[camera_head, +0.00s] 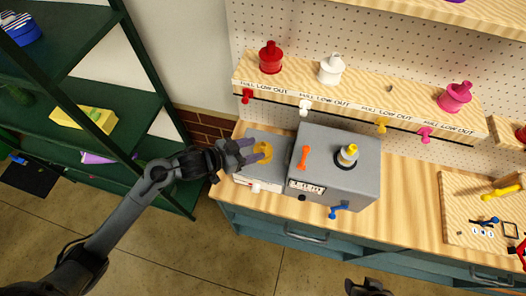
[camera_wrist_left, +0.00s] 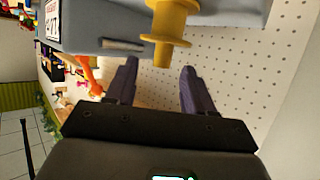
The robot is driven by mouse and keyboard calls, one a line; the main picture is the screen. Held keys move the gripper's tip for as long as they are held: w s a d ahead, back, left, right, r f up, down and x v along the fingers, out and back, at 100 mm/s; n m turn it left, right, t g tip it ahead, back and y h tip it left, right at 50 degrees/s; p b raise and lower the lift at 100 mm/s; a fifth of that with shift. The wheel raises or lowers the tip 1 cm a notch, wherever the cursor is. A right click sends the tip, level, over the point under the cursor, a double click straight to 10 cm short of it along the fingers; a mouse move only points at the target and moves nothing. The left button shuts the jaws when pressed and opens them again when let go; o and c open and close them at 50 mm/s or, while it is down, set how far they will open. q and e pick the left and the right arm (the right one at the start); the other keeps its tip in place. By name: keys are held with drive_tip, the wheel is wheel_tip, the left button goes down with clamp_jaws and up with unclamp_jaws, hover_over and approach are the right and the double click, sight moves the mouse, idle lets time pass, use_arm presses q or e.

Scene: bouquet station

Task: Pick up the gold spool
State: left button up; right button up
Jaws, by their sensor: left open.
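The gold spool (camera_head: 267,153) is at the low grey left part of the machine (camera_head: 340,135), partly hidden by my left gripper's fingers. In the left wrist view the spool (camera_wrist_left: 165,25) shows as a yellow cylinder with flanges, its near end just beyond the fingertips and roughly midway between them. My left gripper (camera_head: 257,151) is open and empty, with its purple-grey fingers reaching toward the spool from the left. In the head view a dark part at the bottom edge (camera_head: 368,288) may be my right gripper; its jaws cannot be made out.
Red, white and pink spools (camera_head: 456,97) stand on the wooden shelf (camera_head: 395,98) above. An orange lever (camera_head: 304,157) and a yellow-topped nozzle (camera_head: 348,154) are on the machine, and a blue handle (camera_head: 339,211) is at its front. A green rack (camera_head: 95,150) stands left.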

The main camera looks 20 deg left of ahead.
sight(263, 145)
use_arm(q)
drive_tip(key=shift+x, duration=2.35)
drive_tip(key=shift+a, duration=0.1)
drive_tip(key=shift+r, duration=0.1)
clamp_jaws()
